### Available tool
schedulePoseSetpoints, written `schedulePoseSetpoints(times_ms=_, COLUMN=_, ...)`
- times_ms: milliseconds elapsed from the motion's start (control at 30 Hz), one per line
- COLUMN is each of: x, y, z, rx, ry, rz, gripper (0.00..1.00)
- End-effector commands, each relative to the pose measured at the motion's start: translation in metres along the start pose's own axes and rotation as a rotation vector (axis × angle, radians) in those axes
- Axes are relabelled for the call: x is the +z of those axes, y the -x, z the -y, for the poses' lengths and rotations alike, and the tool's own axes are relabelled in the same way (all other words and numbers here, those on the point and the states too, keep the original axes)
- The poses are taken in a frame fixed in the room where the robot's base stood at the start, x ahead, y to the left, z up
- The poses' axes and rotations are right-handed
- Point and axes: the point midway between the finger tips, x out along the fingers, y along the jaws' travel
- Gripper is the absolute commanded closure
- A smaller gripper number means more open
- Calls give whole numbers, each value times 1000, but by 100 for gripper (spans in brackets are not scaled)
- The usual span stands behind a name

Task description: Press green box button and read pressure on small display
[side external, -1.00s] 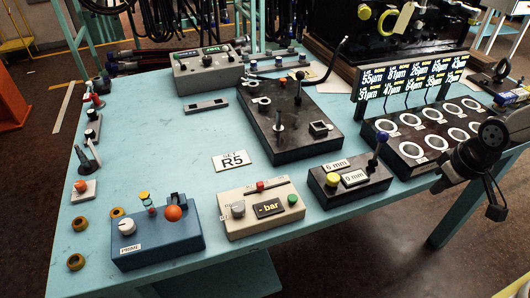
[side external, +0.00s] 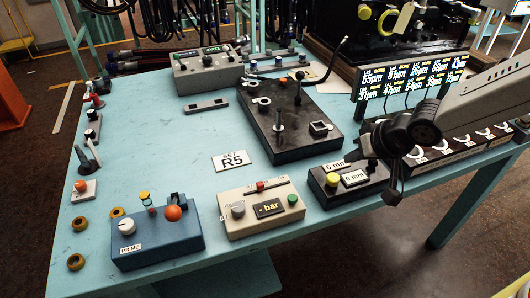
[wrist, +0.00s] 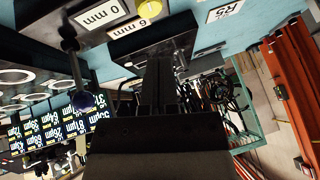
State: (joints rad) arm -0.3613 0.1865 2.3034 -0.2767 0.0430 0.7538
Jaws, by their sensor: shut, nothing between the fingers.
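The beige box (side external: 236,218) stands near the table's front edge, with a green button (side external: 292,200) at its right end. Its small dark display (side external: 269,208) reads "- bar". A red button (side external: 260,186) and a grey knob (side external: 238,208) are also on it. My gripper (side external: 366,149) is shut and empty, over the black box with the mm displays, to the right of the beige box and apart from it. Its fingers (wrist: 160,88) show in the wrist view, where the green button and the bar display are not visible.
The black mm box (side external: 330,195) has a yellow knob (side external: 332,180) and reads 6 mm and 0 mm. A blue PRIME box (side external: 150,255) stands left of the beige box. An R5 card (side external: 234,161) lies behind. The table (side external: 160,150) is clear at centre left.

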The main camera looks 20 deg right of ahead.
Motion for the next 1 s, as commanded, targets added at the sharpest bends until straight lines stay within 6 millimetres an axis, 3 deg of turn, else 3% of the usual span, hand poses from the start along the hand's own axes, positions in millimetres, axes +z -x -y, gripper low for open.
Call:
schedulePoseSetpoints(times_ms=200, x=-5, y=-10, z=65, rx=-137, ry=-51, rz=-40, gripper=100)
schedulePoseSetpoints(times_ms=400, x=-3, y=-13, z=104, rx=-226, ry=-91, rz=-47, gripper=100)
schedulePoseSetpoints(times_ms=600, x=-2, y=-13, z=118, rx=-258, ry=-107, rz=-46, gripper=100)
schedulePoseSetpoints(times_ms=1000, x=-2, y=-14, z=118, rx=-258, ry=-108, rz=-46, gripper=100)
